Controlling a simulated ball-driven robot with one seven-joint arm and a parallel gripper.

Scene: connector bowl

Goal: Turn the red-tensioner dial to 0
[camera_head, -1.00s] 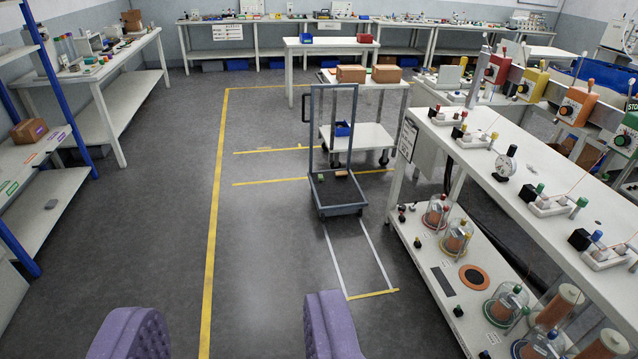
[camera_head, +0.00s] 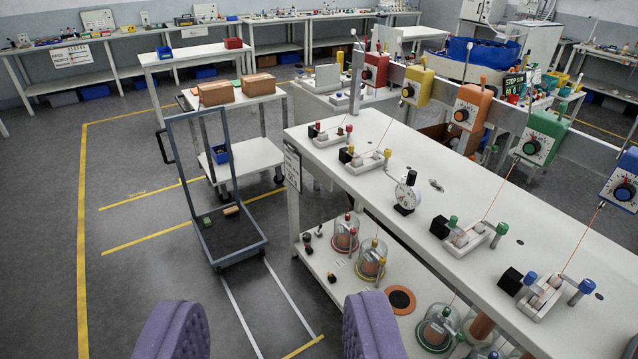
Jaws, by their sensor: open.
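The red tensioner (camera_head: 375,69) is a red box mounted on the rail behind the long white bench, at the far end of the row. Its dial (camera_head: 367,74) faces the bench; its setting is too small to read. My gripper (camera_head: 272,335) shows as two purple padded fingers at the bottom edge. It is open and empty, well short of the bench and far from the red tensioner.
The white bench (camera_head: 420,212) fills the right side, with winding fixtures and a gauge (camera_head: 407,193) on top. Yellow (camera_head: 418,86), orange (camera_head: 472,107), green (camera_head: 543,137) and blue (camera_head: 622,182) tensioners share the rail. A trolley (camera_head: 228,240) stands on the left floor. Floor at far left is clear.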

